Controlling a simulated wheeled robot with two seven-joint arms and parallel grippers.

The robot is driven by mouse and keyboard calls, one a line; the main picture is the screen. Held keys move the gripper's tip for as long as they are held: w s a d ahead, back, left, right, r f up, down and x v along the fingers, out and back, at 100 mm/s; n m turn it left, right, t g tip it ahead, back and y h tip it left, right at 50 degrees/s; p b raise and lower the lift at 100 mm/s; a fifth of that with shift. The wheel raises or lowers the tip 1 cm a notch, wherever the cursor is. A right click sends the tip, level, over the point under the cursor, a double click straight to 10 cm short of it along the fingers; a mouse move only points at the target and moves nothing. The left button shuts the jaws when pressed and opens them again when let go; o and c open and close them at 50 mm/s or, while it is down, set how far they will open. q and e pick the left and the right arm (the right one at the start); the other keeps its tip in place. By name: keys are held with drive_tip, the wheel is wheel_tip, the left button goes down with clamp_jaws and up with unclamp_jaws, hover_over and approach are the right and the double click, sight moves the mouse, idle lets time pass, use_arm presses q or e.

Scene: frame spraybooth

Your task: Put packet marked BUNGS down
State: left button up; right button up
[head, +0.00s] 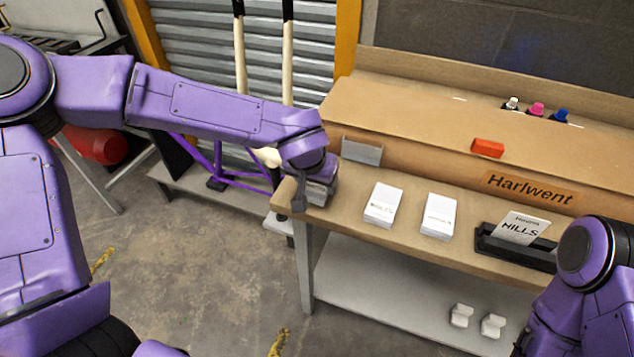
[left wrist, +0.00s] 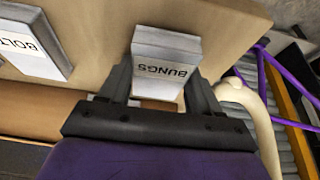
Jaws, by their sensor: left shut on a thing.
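The packet marked BUNGS (left wrist: 162,68) is a white and grey block between the two fingers of my left gripper (left wrist: 166,82) in the left wrist view. The gripper is shut on its sides. In the head view my left gripper (head: 314,197) is over the left end of the brown bench top (head: 405,242), and mostly hides the packet. I cannot tell whether the packet touches the bench. My right arm shows at the lower right of the head view, but its gripper is out of sight.
A white packet marked BOLTS (head: 383,205) and another white packet (head: 440,216) lie to the right. Beyond them is a black tray (head: 512,252) with a card (head: 522,229). A raised brown ledge (head: 440,160) backs the bench, with a red block (head: 488,148) on top.

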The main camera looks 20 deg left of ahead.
use_arm(q)
drive_tip(key=shift+f, duration=0.25)
drive_tip(key=shift+s+f, duration=0.1)
